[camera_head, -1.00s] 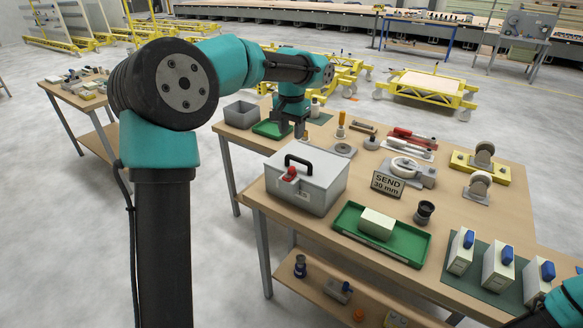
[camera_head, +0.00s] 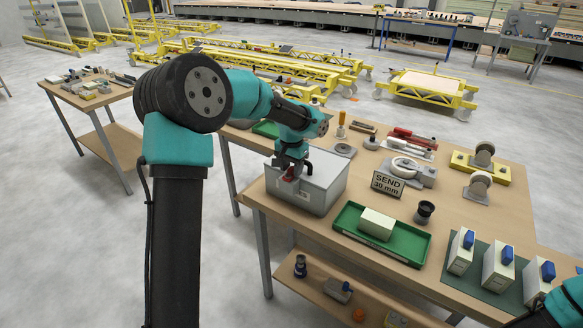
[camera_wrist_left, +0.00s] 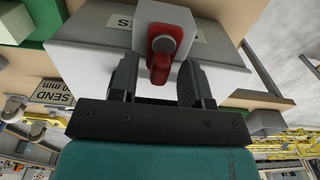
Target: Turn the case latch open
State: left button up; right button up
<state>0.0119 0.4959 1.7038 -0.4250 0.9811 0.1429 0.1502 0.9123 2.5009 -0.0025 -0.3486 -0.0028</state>
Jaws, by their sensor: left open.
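The grey case (camera_head: 322,183) stands on the wooden table. Its red latch (camera_head: 289,174) sits on a pale block on the case's front; my gripper covers part of it and the black handle in the head view. In the left wrist view the red latch (camera_wrist_left: 160,62) shows as a rounded knob with a short lever pointing toward my gripper. My left gripper (camera_head: 288,164) is open at the latch. In the left wrist view, my left gripper (camera_wrist_left: 158,75) has one finger on each side of the lever, with gaps visible. My right gripper is out of view.
A green tray (camera_head: 402,251) with a pale block lies right of the case. White boxes with blue levers (camera_head: 499,268) stand at the right.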

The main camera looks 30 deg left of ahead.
pick_arm(q)
jog(key=shift+c, duration=0.4)
grip_shut()
jog(key=shift+n, duration=0.4)
jog(key=n, duration=0.3)
jog(key=shift+a, duration=0.35)
jog(key=n, duration=0.4)
jog(key=shift+s+a, duration=0.2)
jog(key=shift+a, duration=0.1)
jog(key=n, duration=0.3)
jog(key=shift+s+a+n, duration=0.2)
jog(key=shift+a+n, duration=0.05)
jog(key=shift+n, duration=0.05)
jog(key=shift+s+a+n, duration=0.1)
jog(key=shift+s+n, duration=0.05)
jog(key=shift+n, duration=0.75)
jog(key=shift+s+a+n, duration=0.1)
jog(key=shift+n, duration=0.8)
